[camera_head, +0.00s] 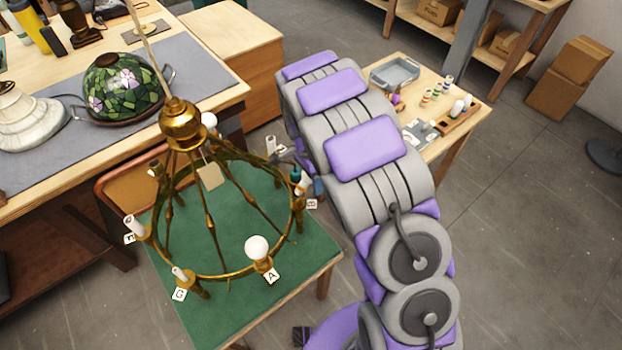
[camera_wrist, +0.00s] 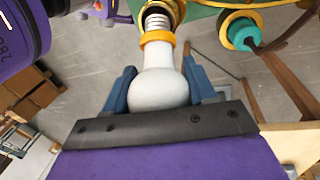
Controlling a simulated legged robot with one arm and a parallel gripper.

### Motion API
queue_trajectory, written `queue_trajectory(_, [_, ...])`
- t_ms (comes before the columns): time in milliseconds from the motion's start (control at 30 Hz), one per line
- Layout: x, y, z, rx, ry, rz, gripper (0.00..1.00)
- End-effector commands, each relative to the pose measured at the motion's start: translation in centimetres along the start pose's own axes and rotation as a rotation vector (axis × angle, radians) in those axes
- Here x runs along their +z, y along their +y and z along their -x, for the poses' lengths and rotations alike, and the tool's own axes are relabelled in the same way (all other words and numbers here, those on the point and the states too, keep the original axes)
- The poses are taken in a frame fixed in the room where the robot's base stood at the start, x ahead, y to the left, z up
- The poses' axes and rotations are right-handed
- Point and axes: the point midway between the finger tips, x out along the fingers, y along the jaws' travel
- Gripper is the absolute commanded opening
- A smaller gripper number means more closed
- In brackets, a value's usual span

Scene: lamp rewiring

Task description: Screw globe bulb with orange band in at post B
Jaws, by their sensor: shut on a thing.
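The globe bulb with the orange band (camera_wrist: 165,88) is white, with its metal thread toward the top of the wrist view. My gripper (camera_wrist: 160,78) is shut on its globe, a blue finger on each side. In the head view, my gripper (camera_head: 318,188) is at the right side of the brass chandelier (camera_head: 182,125), near the card marked B (camera_head: 312,204). Post B is partly hidden there, and I cannot tell whether the bulb touches its socket. A teal part (camera_head: 296,175) shows beside it; a teal part on brass shows in the wrist view (camera_wrist: 243,33).
The chandelier stands on a green-topped table (camera_head: 235,310). A globe bulb (camera_head: 256,247) sits at post A, and several other posts circle the ring. A side table (camera_head: 440,85) at right holds a grey tray (camera_head: 394,74) and bulbs. A workbench with a stained-glass shade (camera_head: 122,88) is at left.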

Motion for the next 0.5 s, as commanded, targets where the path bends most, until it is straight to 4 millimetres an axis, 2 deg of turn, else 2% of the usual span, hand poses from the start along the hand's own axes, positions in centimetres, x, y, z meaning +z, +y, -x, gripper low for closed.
queue_trajectory(167, [-0.2, 0.2, 0.0, 0.006, 0.002, 0.0, 0.0])
queue_trajectory(500, [0.0, 0.8, 2.9, 0.002, 0.002, 0.0, 0.0])
